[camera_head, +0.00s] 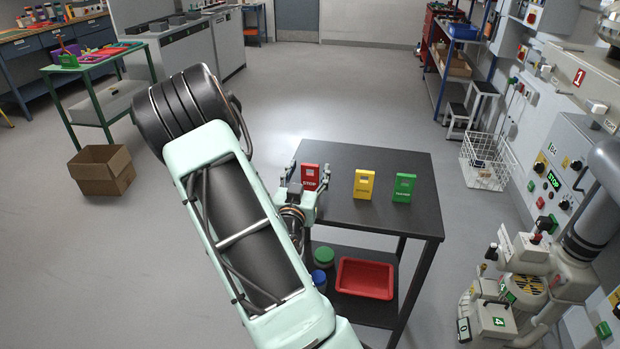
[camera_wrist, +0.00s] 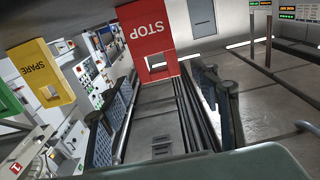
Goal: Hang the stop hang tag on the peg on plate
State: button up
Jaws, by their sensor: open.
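The red stop hang tag (camera_head: 310,174) stands upright at the left of the dark table's top; it also shows in the wrist view (camera_wrist: 147,38), upside down with a square hole. My gripper (camera_head: 308,181) is at the table's left edge, with its fingers spread to either side of the red tag. In the wrist view my gripper (camera_wrist: 163,105) is open, and the red tag shows beyond the gap between its finger pads. I cannot make out for certain which peg on a plate is meant.
A yellow tag (camera_head: 364,185) and a green tag (camera_head: 404,188) stand right of the red one on the dark table (camera_head: 375,221). A red tray (camera_head: 365,278) sits on its lower shelf. Machine panels (camera_head: 560,165) line the right. The floor behind the table is clear.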

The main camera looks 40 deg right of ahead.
jog(key=x, duration=0.2)
jog(key=shift+w+d, duration=0.2)
jog(key=shift+w, duration=0.05)
jog(key=c, duration=1.1)
jog(key=shift+r, duration=0.15)
jog(key=shift+r+p, duration=0.45)
jog(key=shift+r, duration=0.1)
notch_tip(320, 180, up, 2)
jog(key=shift+r+p, duration=0.2)
jog(key=shift+p, duration=0.55)
jog(key=s+a+r+p, duration=0.1)
jog(key=s+r+p, duration=0.1)
jog(key=s+a+r+p, duration=0.1)
jog(key=s+r+p, duration=0.1)
jog(key=s, duration=0.1)
jog(key=s+a+r+p, duration=0.1)
jog(key=s+r+p, duration=0.1)
jog(key=r, duration=0.1)
jog(key=shift+s+a+r, duration=0.1)
jog(key=shift+s+a, duration=0.05)
jog(key=shift+a, duration=0.2)
